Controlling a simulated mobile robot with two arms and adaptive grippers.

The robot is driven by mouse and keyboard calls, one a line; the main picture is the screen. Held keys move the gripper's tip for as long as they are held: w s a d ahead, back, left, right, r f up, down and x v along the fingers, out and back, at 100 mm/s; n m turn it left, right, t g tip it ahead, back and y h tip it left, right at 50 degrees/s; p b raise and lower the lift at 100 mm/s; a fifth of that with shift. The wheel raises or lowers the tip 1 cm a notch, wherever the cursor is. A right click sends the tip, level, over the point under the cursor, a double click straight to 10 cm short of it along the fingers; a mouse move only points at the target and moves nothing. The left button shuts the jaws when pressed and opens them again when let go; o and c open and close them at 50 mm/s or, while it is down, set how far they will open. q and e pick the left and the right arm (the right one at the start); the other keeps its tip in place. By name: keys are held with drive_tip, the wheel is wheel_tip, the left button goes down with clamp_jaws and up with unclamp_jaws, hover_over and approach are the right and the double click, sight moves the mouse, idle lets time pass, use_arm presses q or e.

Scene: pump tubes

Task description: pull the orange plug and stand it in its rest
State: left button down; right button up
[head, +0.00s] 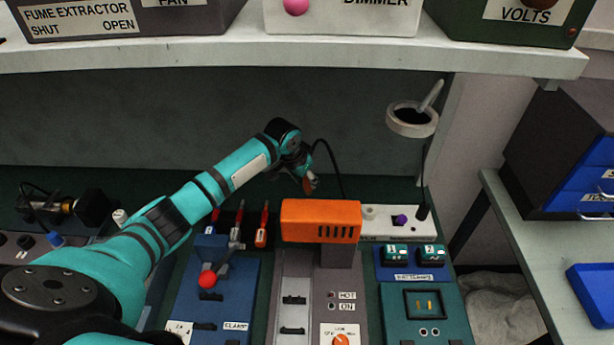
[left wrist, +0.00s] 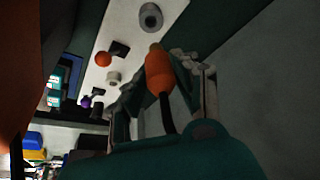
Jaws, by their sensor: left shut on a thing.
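My left gripper (head: 306,178) is shut on the orange plug (head: 311,184), behind and above the orange box in the head view. In the left wrist view the orange plug (left wrist: 158,74) sits between the fingers of the left gripper (left wrist: 163,82), its tan tip showing and its black cord trailing back. The tip looks clear of the white strip (left wrist: 125,42), though the gap is hard to judge. A grey hollow cylinder (left wrist: 151,16) stands on the strip beyond the tip; I cannot tell for sure if it is the rest. My right gripper is not in view.
The orange slotted box (head: 320,220) stands below the gripper. The strip (head: 385,212) carries a purple knob (head: 401,220) and a black plug. Red-handled tools (head: 262,226) stand left of the box. A shelf (head: 330,52) overhangs the back. A round holder (head: 411,120) is at right.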

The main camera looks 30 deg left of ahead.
sight(307, 194)
use_arm(q)
drive_tip(key=shift+f, duration=0.6)
drive_tip(key=shift+f+b, duration=0.4)
drive_tip(key=shift+b, duration=0.05)
wheel_tip(307, 194, down, 3)
drive_tip(key=shift+r+b, duration=0.2)
drive_tip(key=shift+b, duration=0.45)
drive_tip(key=shift+f, duration=0.6)
drive_tip(key=shift+p, duration=0.4)
drive_tip(key=shift+p, duration=0.3)
